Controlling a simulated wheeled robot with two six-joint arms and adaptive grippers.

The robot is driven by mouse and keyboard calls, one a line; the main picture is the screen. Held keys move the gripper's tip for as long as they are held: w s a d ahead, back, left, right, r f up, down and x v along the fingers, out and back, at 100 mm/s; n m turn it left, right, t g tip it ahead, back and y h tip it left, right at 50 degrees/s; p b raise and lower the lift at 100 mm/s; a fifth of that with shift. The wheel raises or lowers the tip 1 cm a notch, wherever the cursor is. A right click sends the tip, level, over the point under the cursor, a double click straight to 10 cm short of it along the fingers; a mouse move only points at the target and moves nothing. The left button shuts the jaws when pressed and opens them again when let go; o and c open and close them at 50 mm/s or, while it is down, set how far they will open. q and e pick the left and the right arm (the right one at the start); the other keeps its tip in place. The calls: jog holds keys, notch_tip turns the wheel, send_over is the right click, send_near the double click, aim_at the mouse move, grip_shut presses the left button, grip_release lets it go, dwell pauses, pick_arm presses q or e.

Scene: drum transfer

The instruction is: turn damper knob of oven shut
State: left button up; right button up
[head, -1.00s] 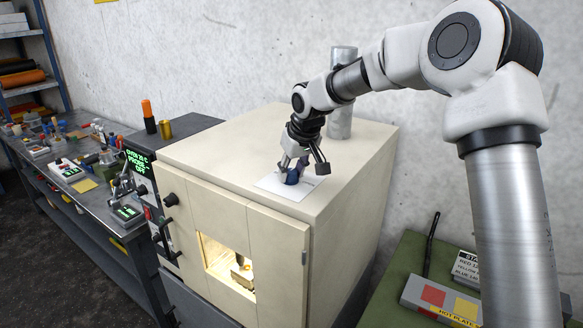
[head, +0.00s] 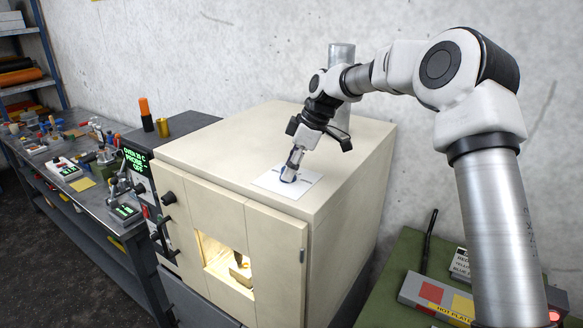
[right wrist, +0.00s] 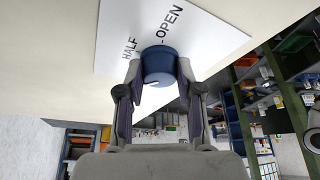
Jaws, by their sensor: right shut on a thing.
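The damper knob (head: 288,178) is a small blue knob on a white label plate (head: 270,183) on top of the cream oven (head: 222,148). In the right wrist view the blue knob (right wrist: 159,62) sits between the fingers of my right gripper (right wrist: 158,75), which is shut on it. The words HALF and OPEN show on the plate (right wrist: 205,30); the gripper hides part of the plate. A short pale mark shows on the knob, but I cannot tell which word it points to. In the head view my right gripper (head: 291,170) reaches down onto the knob. My left gripper is not in view.
A grey metal pipe (head: 341,60) rises behind the knob at the oven's back, close to my right arm. A control panel (head: 140,165) is on the oven's left. A cluttered bench (head: 75,205) stands left, a green table (head: 385,290) right. Most of the oven top is bare.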

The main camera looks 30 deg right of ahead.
jog(key=shift+f+n+g, duration=0.2)
jog(key=shift+n+g, duration=0.5)
jog(key=shift+n, duration=0.8)
jog(key=shift+y, duration=0.3)
jog(key=o, duration=1.1)
jog(key=shift+o, duration=0.3)
jog(key=shift+w+a, duration=0.1)
jog(key=shift+w, duration=0.05)
jog(key=shift+r, duration=0.15)
jog(key=v, duration=1.1)
jog(key=shift+r, duration=0.3)
